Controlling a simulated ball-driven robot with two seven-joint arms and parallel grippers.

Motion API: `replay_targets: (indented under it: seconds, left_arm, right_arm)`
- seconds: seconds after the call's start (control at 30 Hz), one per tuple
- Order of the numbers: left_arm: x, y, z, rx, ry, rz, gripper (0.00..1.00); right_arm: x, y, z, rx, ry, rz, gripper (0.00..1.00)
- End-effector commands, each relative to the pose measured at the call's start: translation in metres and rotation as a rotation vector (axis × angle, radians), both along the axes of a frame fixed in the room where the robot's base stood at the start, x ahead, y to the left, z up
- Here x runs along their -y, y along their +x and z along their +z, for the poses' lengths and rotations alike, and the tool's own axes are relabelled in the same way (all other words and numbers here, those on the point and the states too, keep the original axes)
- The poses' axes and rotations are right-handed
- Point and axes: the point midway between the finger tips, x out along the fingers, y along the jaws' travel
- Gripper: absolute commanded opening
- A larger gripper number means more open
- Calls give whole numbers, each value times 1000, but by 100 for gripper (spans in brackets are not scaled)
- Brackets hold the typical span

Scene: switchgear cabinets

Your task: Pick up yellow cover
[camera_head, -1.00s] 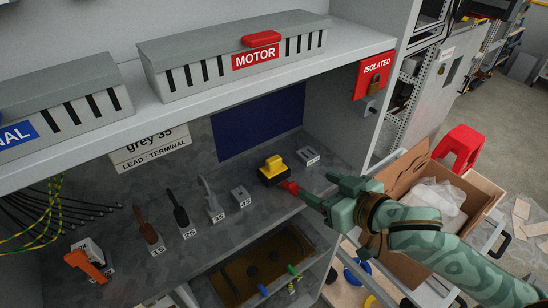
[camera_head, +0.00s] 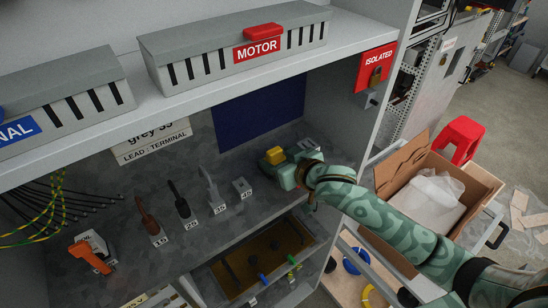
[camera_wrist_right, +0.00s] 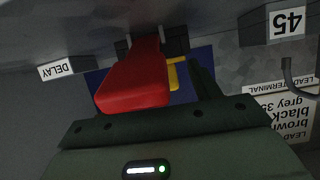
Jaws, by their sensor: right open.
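The yellow cover (camera_head: 275,155) is at the right end of the grey shelf in the head view, and its top shows just above my right gripper (camera_head: 279,168). Its dark base, seen earlier, is mostly hidden by the gripper. In the right wrist view a thin strip of the yellow cover (camera_wrist_right: 173,74) shows between a red finger-like piece and the dark green finger of my right gripper (camera_wrist_right: 182,72). The right gripper is open around or right beside the cover; contact cannot be told. My left gripper is not in view.
The MOTOR box (camera_head: 235,50) sits on the ledge above. A cardboard box (camera_head: 483,190) is at the right.

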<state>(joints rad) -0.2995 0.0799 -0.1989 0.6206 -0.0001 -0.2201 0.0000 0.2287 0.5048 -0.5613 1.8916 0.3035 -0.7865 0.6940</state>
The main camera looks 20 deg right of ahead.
Motion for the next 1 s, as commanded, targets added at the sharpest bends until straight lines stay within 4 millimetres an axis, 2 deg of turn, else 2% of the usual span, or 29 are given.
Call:
replay_targets:
  seconds: [0.13,0.17,0.2,0.27,0.57,0.73,0.87,1.0]
  left_arm:
    - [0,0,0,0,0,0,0]
    - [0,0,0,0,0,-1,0]
    - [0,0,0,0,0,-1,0]
    - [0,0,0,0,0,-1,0]
    - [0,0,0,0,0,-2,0]
    - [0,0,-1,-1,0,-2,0]
    - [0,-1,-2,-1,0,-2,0]
    - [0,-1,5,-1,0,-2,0]
  right_arm:
    - [0,0,0,0,0,0,62]
    - [0,0,0,0,0,0,59]
    - [0,0,0,0,0,0,48]
    - [0,0,0,0,0,0,33]
    - [0,0,1,1,0,0,33]
    - [0,0,12,2,1,0,33]
    - [0,0,34,6,2,1,33]
    - [-1,-32,70,4,2,4,33]
